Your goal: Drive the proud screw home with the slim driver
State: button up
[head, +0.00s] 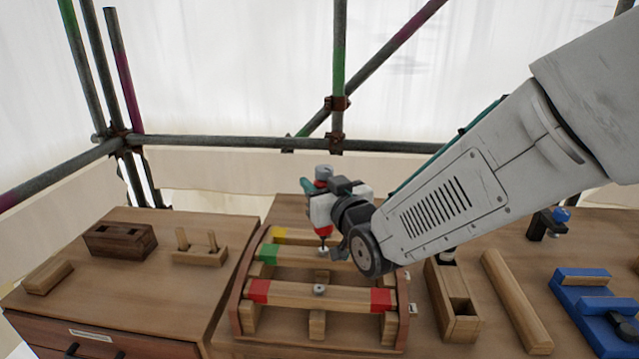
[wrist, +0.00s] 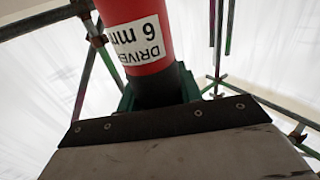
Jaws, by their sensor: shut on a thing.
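My gripper (head: 326,208) is shut on an upright red driver (head: 323,230), held over the wooden frame. In the wrist view the driver (wrist: 140,40) fills the top, with a white label reading "DRIVER 6 mm". Its tip points down at a pale round screw head (head: 323,250) on the green-ended bar; I cannot tell whether they touch. A second round screw head (head: 319,290) sits in the middle of the red-ended bar (head: 290,294), clear of the driver. I cannot tell from here how far either screw stands up. My wrist hides the right end of the green-ended bar.
Left on the bench are a dark slotted block (head: 120,240), a pegged block (head: 200,254) and a small block (head: 48,277). Right of the frame are a wooden box (head: 452,305), a long bar (head: 516,300) and a blue vise (head: 592,300). Scaffold poles (head: 230,141) stand behind.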

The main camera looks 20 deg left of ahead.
dwell(0.4)
jog(key=shift+r, duration=3.45)
jog(key=shift+s, duration=0.1)
